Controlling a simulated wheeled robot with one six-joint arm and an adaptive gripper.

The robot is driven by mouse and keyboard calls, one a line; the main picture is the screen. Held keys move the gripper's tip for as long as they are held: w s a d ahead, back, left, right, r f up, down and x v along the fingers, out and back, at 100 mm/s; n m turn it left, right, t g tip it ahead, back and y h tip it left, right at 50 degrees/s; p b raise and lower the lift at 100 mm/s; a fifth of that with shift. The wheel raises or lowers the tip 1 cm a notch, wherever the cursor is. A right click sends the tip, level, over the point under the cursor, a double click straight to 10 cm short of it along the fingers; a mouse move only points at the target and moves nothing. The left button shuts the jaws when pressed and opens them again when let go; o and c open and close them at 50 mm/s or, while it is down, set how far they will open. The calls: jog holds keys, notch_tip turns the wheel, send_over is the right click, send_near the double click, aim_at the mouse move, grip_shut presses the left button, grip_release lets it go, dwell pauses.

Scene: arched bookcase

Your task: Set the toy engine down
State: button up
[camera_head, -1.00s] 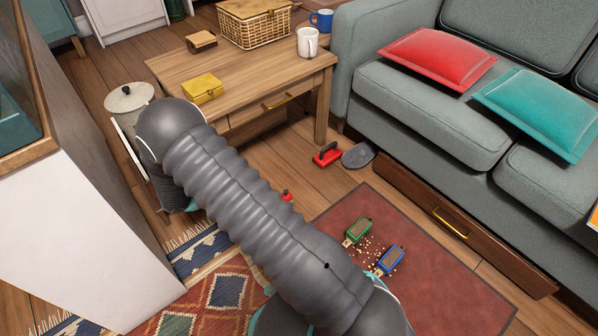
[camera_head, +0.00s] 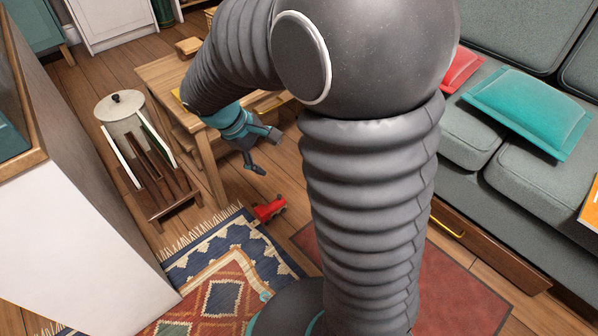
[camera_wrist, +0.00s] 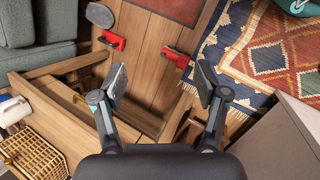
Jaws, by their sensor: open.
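The toy engine (camera_head: 270,208), red with dark parts, sits on the wooden floor just beyond the fringed rug's corner. It also shows in the wrist view (camera_wrist: 177,57), beyond the fingertips and between their lines. My gripper (camera_head: 264,152) is open and empty, apart from the engine, in front of the low table's near leg. In the wrist view its two fingers (camera_wrist: 160,84) are spread wide with nothing between them.
The wooden table (camera_head: 160,75) stands close behind my gripper. A wooden rack (camera_head: 160,185) and a lidded pot (camera_head: 122,115) are to the left. Another red object (camera_wrist: 113,40) lies on the floor near a grey oval one (camera_wrist: 99,14). The patterned rug (camera_head: 215,262) is clear.

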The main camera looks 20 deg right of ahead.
jog(key=s+r+m+t+y, duration=0.2)
jog(key=s+r, duration=0.3)
jog(key=s, duration=0.3)
jog(key=s+r+m+t+y, duration=0.3)
jog(key=s+r+m, duration=0.2)
jog(key=s, duration=0.4)
jog(key=shift+s+d+r+m, duration=0.15)
jog(key=shift+d+r+m, duration=0.2)
jog(key=shift+r, duration=0.2)
